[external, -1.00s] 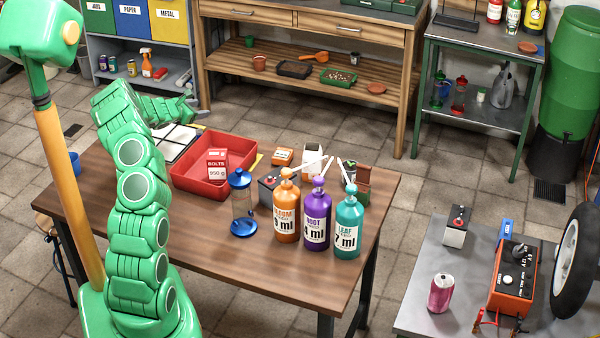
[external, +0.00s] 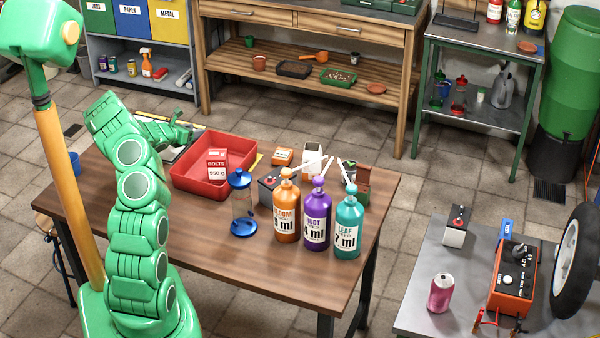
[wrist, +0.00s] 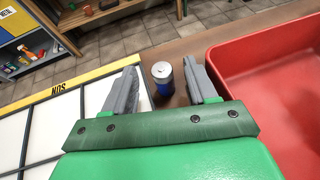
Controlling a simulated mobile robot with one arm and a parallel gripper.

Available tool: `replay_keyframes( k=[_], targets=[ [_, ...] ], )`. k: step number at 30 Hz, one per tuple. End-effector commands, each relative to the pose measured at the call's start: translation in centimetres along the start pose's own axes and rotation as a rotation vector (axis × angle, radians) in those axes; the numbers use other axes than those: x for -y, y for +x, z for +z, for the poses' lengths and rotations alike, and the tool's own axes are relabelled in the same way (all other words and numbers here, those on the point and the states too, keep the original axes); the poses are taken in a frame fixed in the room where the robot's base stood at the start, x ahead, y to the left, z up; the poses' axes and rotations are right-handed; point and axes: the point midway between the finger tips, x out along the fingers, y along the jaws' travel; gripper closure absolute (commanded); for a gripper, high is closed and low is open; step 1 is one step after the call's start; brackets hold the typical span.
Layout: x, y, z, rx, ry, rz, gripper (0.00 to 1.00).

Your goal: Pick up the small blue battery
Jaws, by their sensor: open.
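The small blue battery (wrist: 163,78) stands upright on the brown table in the wrist view, a blue cylinder with a silver top. My gripper (wrist: 160,68) is open and empty. Its two grey fingers appear on either side of the battery, with a gap to each; I cannot tell how far above or short of it they are. In the external view my gripper (external: 185,132) reaches over the far left part of the table, left of the red tray, and I cannot make out the battery there.
The red tray (external: 183,185) with a bolts box stands close to the right of the battery. Several bottles and a blue-lidded jar (external: 242,205) stand farther right on the table (external: 190,230).

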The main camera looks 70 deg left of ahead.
Motion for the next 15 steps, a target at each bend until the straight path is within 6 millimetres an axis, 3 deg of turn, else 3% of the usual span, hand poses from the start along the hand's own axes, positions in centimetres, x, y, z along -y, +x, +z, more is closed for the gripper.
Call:
replay_keyframes(
  k=[15],
  targets=[
    [0.1, 4.5, -0.2, -0.002, 0.002, 0.003, 0.43]
  ],
)
